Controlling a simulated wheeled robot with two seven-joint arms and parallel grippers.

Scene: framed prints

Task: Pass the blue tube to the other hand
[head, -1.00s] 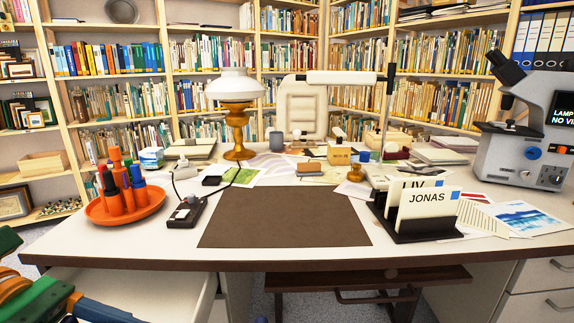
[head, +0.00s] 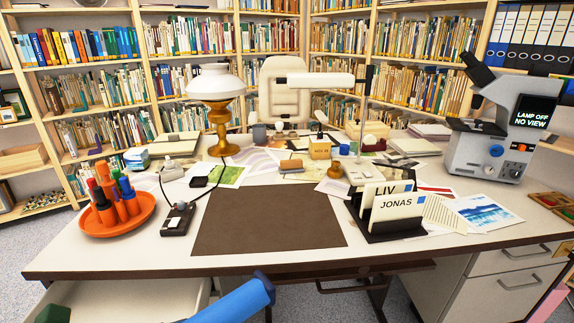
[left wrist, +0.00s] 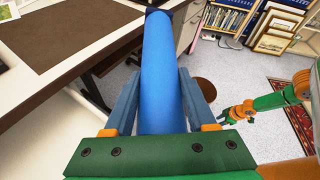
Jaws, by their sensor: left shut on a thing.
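The blue tube (head: 238,300) rises into the bottom of the head view, in front of the desk's front edge and tilted up to the right. In the left wrist view the tube (left wrist: 158,60) runs away from me between the two blue-grey fingers of my left gripper (left wrist: 158,85), which is shut on it. The tube's far end is free. My right gripper (left wrist: 234,114) shows small at the right of the left wrist view, apart from the tube, over the floor. Its fingers are too small to tell open or shut.
The desk carries a brown mat (head: 265,222), an orange pen tray (head: 118,230), a lamp (head: 217,110), name cards (head: 393,208) and a microscope (head: 490,145). An open drawer (head: 130,303) sits below at left. In the left wrist view, floor (left wrist: 215,62) lies beyond the desk edge.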

